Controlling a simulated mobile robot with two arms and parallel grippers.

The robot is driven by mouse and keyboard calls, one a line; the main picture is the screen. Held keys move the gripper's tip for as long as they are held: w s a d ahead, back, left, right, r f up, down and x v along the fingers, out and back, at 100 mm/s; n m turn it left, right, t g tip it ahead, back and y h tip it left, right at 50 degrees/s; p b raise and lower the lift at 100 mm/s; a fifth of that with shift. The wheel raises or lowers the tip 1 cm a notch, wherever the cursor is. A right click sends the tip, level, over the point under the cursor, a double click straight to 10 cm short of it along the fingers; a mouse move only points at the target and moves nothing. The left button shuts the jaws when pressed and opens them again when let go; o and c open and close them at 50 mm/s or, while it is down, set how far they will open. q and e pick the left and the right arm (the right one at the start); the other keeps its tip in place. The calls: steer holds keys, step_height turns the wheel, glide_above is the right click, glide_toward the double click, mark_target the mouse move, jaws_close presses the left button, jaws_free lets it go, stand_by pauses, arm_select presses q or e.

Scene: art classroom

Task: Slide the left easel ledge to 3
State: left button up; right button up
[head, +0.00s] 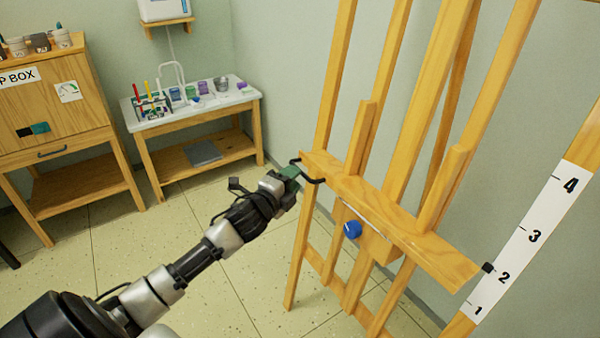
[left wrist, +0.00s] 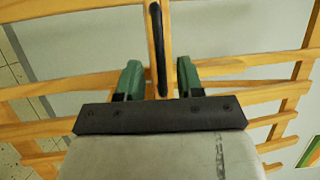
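The wooden easel's ledge (head: 420,240) slopes across the head view, with two upright wooden posts on it. A black handle (head: 313,181) is at its left end; the handle also shows in the left wrist view (left wrist: 157,45). A black pointer (head: 487,267) at the ledge's right end is beside the 2 on the white scale (head: 533,237), marked 1 to 4. A blue knob (head: 352,230) sits below the ledge. My left gripper (head: 292,172) is at the handle. Its green fingers (left wrist: 158,75) are apart, with the handle between them and gaps on both sides. My right gripper is out of view.
A white-topped table (head: 190,117) with jars and tools stands at the back wall. A wooden cabinet (head: 60,110) is at the far left. The tiled floor (head: 130,240) between them and the easel is clear.

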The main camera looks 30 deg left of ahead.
arm_select(q)
steer(key=shift+w, duration=2)
steer(key=shift+c, duration=0.5)
jaws_close()
